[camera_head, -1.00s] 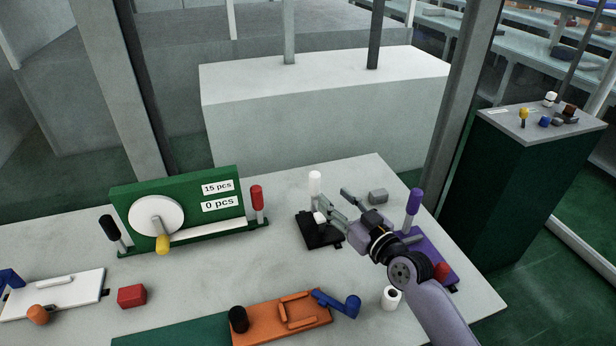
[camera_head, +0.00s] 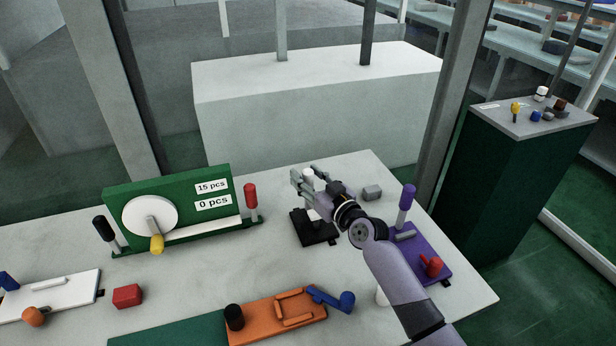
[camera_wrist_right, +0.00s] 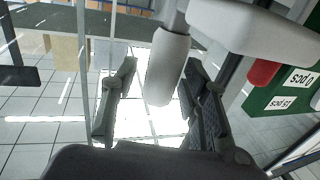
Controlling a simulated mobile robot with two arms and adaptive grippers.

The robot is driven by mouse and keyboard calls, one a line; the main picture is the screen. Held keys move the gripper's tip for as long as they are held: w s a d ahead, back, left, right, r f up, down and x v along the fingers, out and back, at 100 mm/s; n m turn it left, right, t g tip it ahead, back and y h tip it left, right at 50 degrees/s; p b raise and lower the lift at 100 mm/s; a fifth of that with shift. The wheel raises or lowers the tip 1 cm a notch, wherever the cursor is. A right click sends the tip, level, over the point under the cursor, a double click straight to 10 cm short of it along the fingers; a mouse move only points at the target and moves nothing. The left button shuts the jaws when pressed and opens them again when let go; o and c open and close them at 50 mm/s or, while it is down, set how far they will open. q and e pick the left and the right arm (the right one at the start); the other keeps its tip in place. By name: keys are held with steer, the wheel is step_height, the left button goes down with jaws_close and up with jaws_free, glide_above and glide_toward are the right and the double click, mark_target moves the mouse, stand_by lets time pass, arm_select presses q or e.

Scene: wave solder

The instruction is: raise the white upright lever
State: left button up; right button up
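The white upright lever (camera_head: 308,175) rises from the black base (camera_head: 316,232) near the back right of the table. Its white grip (camera_wrist_right: 167,66) shows large in the right wrist view, pointing down the picture between my two fingers. My right gripper (camera_head: 306,182) is open around it, with a gap visible on each side of the grip. The lever's lower part is hidden behind the gripper in the head view. A larger white piece (camera_wrist_right: 240,24) lies close to the grip in the wrist view. My left gripper is not in view.
A purple fixture (camera_head: 427,258) with a purple-topped upright lever stands right of my arm. A grey block (camera_head: 371,192) lies behind. The green panel (camera_head: 171,182) with a red lever (camera_head: 251,197) is at left. An orange fixture (camera_head: 290,323) is in front.

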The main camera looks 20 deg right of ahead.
jaws_close()
stand_by(0.8)
